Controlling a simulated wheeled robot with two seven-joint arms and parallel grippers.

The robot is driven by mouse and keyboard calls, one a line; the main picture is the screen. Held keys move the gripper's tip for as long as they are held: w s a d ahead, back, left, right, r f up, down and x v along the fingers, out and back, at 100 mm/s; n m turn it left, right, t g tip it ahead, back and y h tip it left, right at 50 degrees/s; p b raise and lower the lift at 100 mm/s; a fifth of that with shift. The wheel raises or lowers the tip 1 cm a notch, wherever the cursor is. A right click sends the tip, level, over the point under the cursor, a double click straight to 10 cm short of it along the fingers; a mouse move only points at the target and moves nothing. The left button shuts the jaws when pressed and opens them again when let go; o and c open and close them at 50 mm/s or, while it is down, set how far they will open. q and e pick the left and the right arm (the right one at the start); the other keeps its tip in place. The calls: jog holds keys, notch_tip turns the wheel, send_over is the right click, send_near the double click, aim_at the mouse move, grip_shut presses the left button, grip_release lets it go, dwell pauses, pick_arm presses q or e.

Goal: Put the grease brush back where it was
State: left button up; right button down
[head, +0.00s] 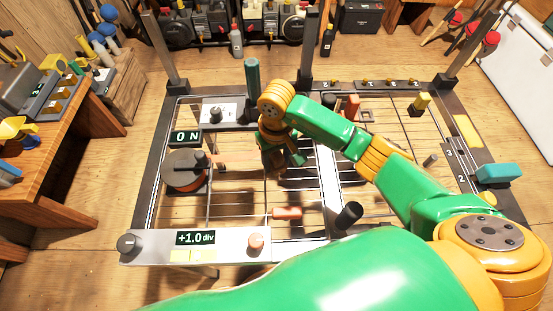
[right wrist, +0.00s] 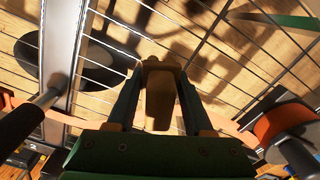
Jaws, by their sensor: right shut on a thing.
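My right gripper (head: 283,165) is over the middle of the wire rack, below its bent green and orange arm. In the right wrist view, its two dark fingers (right wrist: 160,100) are shut on a tan-brown piece (right wrist: 160,92), which I take to be the grease brush. Its far end and bristles cannot be made out, and in the head view my arm hides most of it. I cannot tell whether it touches the wires. My left gripper is not in view.
A reel-like orange and black disc (head: 186,172) stands left of the gripper. A dark green upright cylinder (head: 252,77) rises behind it. A pink roller (head: 287,213) and a black knob (head: 347,216) lie in front. A teal block (head: 498,173) sits on the right edge.

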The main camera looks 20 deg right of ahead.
aim_at(277, 153)
jog(key=shift+f, duration=0.15)
jog(key=shift+c, duration=1.5)
grip_release()
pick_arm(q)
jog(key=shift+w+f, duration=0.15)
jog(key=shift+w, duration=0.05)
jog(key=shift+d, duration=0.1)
pick_arm(e)
jog(key=shift+r, duration=0.4)
notch_tip(277, 153, up, 11)
jog(key=shift+f+p, duration=0.1)
jog(key=shift+p, duration=0.65)
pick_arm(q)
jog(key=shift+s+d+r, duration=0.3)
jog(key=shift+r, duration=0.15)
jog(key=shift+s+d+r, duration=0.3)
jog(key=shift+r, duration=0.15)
pick_arm(e)
jog(key=shift+r, duration=0.45)
